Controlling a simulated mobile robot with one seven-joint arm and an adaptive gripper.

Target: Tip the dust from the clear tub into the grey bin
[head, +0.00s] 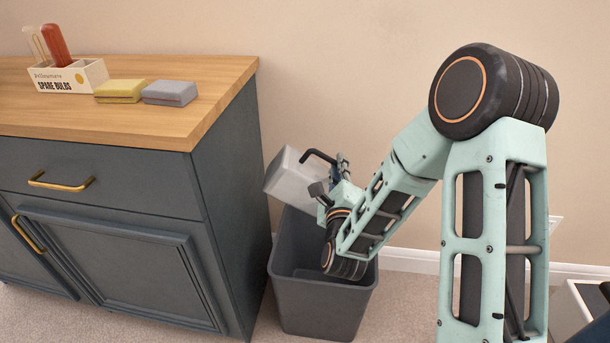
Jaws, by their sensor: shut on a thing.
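The clear tub (290,180) is held tilted above the back left part of the grey bin, close to the cabinet's side. My gripper (322,186) is shut on the tub at its right side, near a dark handle-like part. The grey bin (322,307) stands upright on the carpet, open at the top. My wrist hangs over the bin's mouth and covers part of it. I cannot see any dust, and the inside of the tub is not clear from here.
A dark blue cabinet (110,255) with a wooden top (150,125) stands just left of the bin. On it are a spare bulbs box (70,77), a yellow sponge (121,90) and a grey sponge (170,92). The wall (350,80) is close behind.

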